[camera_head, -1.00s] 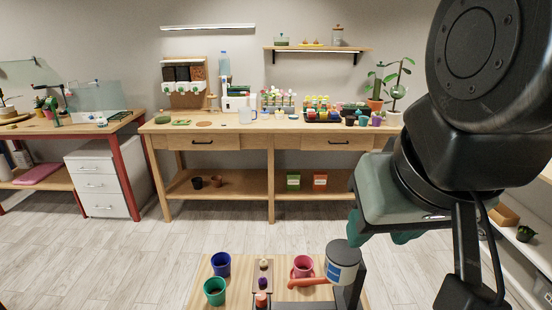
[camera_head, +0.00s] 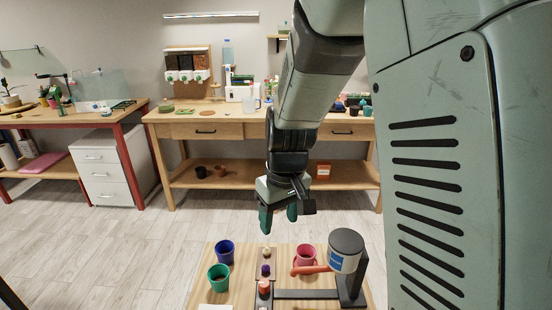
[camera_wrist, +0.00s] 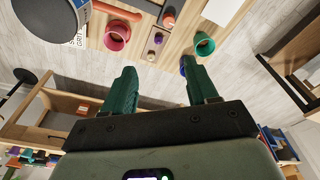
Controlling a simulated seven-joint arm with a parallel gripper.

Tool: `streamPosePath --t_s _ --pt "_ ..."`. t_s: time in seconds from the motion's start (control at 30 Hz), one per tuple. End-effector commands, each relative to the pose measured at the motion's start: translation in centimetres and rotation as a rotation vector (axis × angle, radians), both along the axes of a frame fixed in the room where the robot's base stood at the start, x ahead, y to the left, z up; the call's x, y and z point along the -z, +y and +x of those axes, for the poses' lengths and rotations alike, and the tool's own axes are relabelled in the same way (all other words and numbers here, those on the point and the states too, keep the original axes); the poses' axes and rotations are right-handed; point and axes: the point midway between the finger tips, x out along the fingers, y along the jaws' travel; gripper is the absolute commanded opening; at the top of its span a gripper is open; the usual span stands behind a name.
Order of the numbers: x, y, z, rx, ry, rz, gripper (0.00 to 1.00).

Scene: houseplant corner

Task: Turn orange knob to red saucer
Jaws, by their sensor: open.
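The orange knob (camera_head: 264,287) is at the near end of a dark strip on the small wooden table, with a purple knob (camera_head: 265,269) and a cream knob (camera_head: 266,251) behind it. It also shows in the wrist view (camera_wrist: 169,20). An orange-red bar (camera_head: 311,270) reaches left from a grey canister (camera_head: 346,247) on a dark stand. My gripper (camera_head: 278,221) is open and empty, apart from the knobs, above and beyond the table's far edge.
A blue pot (camera_head: 225,250) and a green pot (camera_head: 218,275) stand left of the strip. The canister and its stand rise at the table's right. A long workbench (camera_head: 228,131) stands behind, with clear floor (camera_head: 190,222) between.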

Motion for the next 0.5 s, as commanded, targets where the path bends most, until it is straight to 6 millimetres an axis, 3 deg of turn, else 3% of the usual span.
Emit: streamPosePath --t_s 0.03,0.2,0.3,0.5 --pt "2.8 1.0 0.6 -0.039 0.031 -0.018 0.58" --pt "9.3 3.0 1.6 -0.14 0.081 -0.06 0.58" --pt "11.8 3.6 1.7 -0.177 0.099 -0.077 0.58" --pt "13.9 3.9 1.8 -0.201 0.11 -0.088 0.58"
